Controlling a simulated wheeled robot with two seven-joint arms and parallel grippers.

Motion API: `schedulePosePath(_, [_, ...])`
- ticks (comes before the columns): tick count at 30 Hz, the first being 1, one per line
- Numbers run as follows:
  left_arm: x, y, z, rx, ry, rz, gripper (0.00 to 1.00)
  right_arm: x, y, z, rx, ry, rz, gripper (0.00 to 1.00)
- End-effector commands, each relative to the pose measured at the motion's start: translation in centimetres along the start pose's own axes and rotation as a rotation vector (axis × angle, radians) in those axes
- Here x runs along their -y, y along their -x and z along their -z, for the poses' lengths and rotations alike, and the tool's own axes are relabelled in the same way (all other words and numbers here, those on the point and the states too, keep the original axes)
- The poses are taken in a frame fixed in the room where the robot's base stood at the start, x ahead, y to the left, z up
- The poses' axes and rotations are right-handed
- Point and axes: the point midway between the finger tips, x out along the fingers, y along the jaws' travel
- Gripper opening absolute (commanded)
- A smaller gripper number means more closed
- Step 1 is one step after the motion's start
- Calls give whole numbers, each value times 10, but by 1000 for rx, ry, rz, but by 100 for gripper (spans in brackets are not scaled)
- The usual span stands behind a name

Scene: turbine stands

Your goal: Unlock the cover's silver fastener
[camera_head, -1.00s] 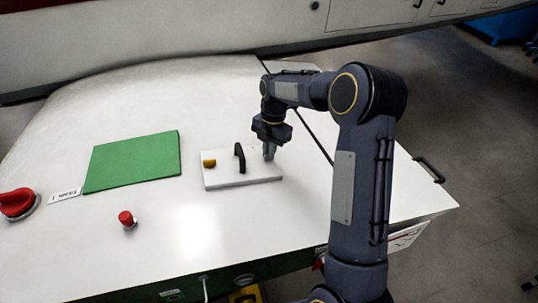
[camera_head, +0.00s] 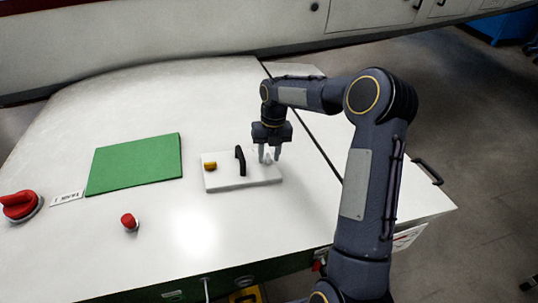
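The white cover (camera_head: 222,182) is a flat plate on the white work surface. It bears a yellow fastener (camera_head: 210,166) at its left and a black upright handle (camera_head: 240,160) in its middle. The silver fastener (camera_head: 268,158) is at its right end, small, pale and partly hidden by my fingers. My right gripper (camera_head: 270,156) points down over that end. Its two grey fingers are apart, one on each side of the silver fastener; I cannot tell if they touch it. My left gripper is not in view.
A green mat (camera_head: 135,164) lies left of the cover. A red button (camera_head: 129,221) stands in front of the mat, and a large red knob (camera_head: 20,205) is at the far left with a label. A dark seam runs behind my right arm. The surface's front middle is clear.

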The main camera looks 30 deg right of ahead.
Motion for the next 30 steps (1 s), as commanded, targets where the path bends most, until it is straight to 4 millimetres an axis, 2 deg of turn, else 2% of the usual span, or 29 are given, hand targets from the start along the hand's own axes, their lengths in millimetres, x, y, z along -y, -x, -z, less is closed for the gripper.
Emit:
schedulePosePath(1, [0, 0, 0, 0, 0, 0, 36, 0, 0, 0, 0, 0, 0, 35])
schedulePosePath(3, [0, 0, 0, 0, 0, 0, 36, 0, 0, 0, 0, 0, 0, 41])
schedulePosePath(13, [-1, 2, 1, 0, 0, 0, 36, 0, 3, 0, 0, -1, 0, 41])
schedulePosePath(30, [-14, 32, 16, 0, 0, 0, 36, 0, 47, 0, 0, -1, 0, 41])
